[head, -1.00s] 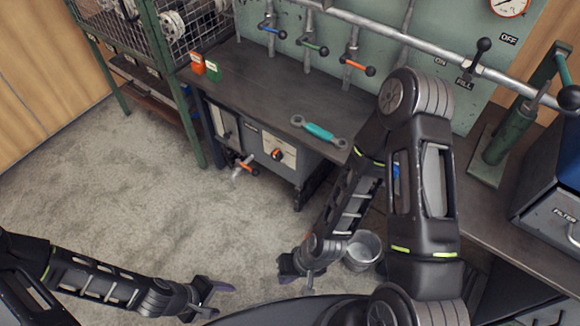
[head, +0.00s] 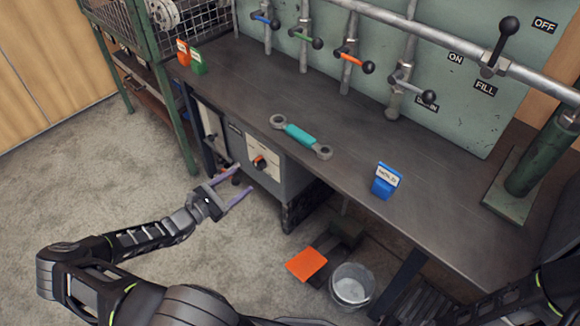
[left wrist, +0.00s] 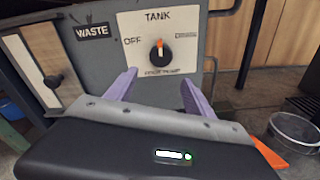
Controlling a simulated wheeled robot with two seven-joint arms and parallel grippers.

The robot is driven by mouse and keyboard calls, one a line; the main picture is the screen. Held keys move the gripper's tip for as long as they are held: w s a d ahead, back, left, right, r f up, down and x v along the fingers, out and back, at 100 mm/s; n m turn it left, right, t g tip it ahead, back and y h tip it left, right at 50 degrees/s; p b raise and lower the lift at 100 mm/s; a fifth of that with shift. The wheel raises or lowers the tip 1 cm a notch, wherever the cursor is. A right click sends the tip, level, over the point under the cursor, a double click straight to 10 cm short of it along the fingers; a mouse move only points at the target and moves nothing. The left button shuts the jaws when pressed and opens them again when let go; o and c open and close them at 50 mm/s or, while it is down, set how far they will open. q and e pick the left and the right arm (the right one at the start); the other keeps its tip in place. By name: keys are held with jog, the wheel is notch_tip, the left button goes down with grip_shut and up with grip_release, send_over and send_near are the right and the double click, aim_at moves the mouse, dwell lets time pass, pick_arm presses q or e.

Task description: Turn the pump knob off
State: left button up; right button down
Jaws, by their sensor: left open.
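The pump knob (head: 260,162) is on a pale panel on the front of the grey cabinet under the bench. In the left wrist view the knob (left wrist: 160,52) is black with an orange pointer pointing up, with OFF printed to its left and TANK above. My left gripper (head: 245,179) is open and empty, in front of the cabinet with its fingers toward the knob. In the left wrist view its two purple fingers (left wrist: 160,70) spread to either side below the knob, apart from it. My right gripper is out of view.
A handle (left wrist: 215,75) juts out right of the panel. A bucket (head: 352,286) and an orange piece (head: 306,264) are below. The floor before the cabinet is clear.

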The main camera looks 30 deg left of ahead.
aim_at(256, 167)
pick_arm(q)
jog(key=shift+s+r, duration=0.15)
jog(key=shift+r, duration=0.45)
jog(key=b+x, duration=0.1)
jog(key=x, duration=0.5)
jog(key=shift+w+d+b, duration=0.2)
jog(key=shift+w+b, duration=0.1)
jog(key=shift+b, duration=0.1)
jog(key=shift+w+d+r, duration=0.15)
jog(key=shift+w, duration=0.4)
grip_shut()
